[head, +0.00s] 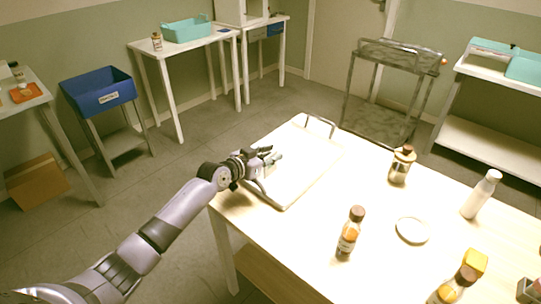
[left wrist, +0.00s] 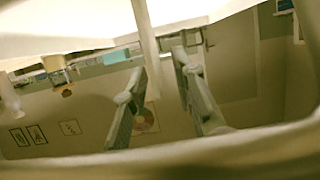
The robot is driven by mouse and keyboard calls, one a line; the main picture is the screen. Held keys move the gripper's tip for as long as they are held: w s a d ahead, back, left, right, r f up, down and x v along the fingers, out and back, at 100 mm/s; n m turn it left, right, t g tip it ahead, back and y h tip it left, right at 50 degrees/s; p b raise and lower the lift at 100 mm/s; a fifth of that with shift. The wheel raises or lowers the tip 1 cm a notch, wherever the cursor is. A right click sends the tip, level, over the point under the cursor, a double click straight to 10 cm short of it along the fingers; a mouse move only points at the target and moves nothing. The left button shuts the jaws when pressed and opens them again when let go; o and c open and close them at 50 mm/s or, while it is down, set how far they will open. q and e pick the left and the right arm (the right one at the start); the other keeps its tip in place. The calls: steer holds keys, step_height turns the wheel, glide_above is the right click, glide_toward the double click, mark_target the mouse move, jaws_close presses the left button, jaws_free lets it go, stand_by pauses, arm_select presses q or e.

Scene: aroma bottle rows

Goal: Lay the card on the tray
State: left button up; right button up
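A pale rectangular tray (head: 303,172) with raised metal end handles lies on the left part of the light table. My left gripper (head: 273,156) is over the tray's left side, low and close to it; I cannot tell whether it touches. In the left wrist view, the two fingers of the left gripper (left wrist: 160,68) stand apart with nothing seen held between them. I cannot make out a card in either view. My right gripper is not in view.
On the table (head: 300,235) stand a brown-capped jar (head: 400,168), an amber bottle (head: 348,236), a white bottle (head: 480,196), a small round dish (head: 412,231) and another amber bottle (head: 456,288). A metal cart (head: 392,100) stands behind. A blue bin (head: 98,92) is at left.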

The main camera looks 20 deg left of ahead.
arm_select(q)
steer(key=shift+r, duration=0.2)
steer(key=shift+s+a, duration=0.1)
steer(key=shift+s, duration=0.2)
steer(key=v, duration=1.1)
steer(key=shift+s+r, duration=0.15)
steer(key=shift+s, duration=0.1)
